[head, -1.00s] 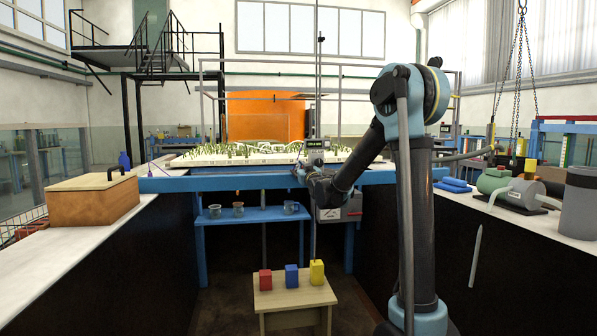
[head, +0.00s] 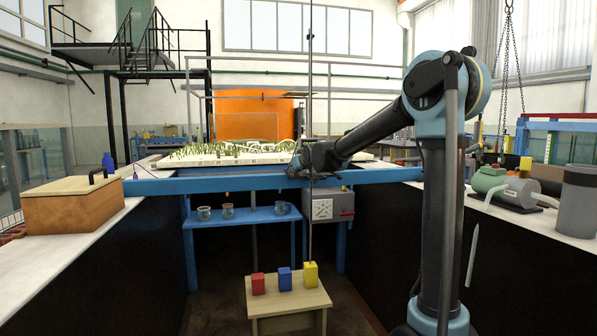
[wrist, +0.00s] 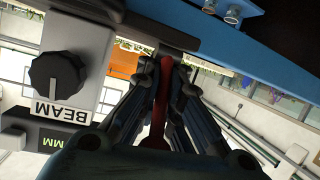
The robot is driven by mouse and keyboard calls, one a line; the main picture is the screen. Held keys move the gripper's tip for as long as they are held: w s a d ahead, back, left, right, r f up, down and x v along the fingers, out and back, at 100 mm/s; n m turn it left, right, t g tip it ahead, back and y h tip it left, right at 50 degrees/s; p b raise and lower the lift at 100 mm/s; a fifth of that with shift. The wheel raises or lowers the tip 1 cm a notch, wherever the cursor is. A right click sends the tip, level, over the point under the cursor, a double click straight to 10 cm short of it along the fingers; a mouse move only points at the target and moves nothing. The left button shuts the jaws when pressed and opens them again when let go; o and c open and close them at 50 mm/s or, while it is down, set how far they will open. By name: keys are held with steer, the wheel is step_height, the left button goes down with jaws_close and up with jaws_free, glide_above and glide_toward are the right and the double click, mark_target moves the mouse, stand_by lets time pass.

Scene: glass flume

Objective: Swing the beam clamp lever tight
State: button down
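My gripper (wrist: 165,75) is at the beam clamp, with its fingers drawn in on both sides of the red lever (wrist: 157,105). The lever runs between the fingers toward the palm; the fingertips' contact is partly hidden. Left of it in the wrist view are a light panel with a black knob (wrist: 57,75) and an upside-down BEAM label (wrist: 61,112). In the head view my gripper (head: 308,162) is at the blue beam (head: 235,184), near the upright rod (head: 310,95). The lever and clamp cannot be made out there.
A white model bed (head: 200,160) lies behind the beam. A grey box with a red handle (head: 328,205) hangs below it. A small wooden table (head: 288,300) bears red, blue and yellow blocks. A wooden box (head: 72,203) and a pump (head: 505,188) stand on the side counters.

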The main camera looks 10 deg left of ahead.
steer(key=shift+s+a+g, duration=0.1)
steer(key=shift+a+g, duration=0.15)
steer(key=shift+g, duration=0.05)
steer(key=c, duration=1.8)
jaws_free()
steer(key=shift+c, duration=0.2)
steer(key=shift+o, duration=0.7)
steer(key=shift+d, duration=0.1)
steer(key=v, duration=1.1)
steer(key=shift+s, duration=0.4)
steer(key=shift+d, duration=0.1)
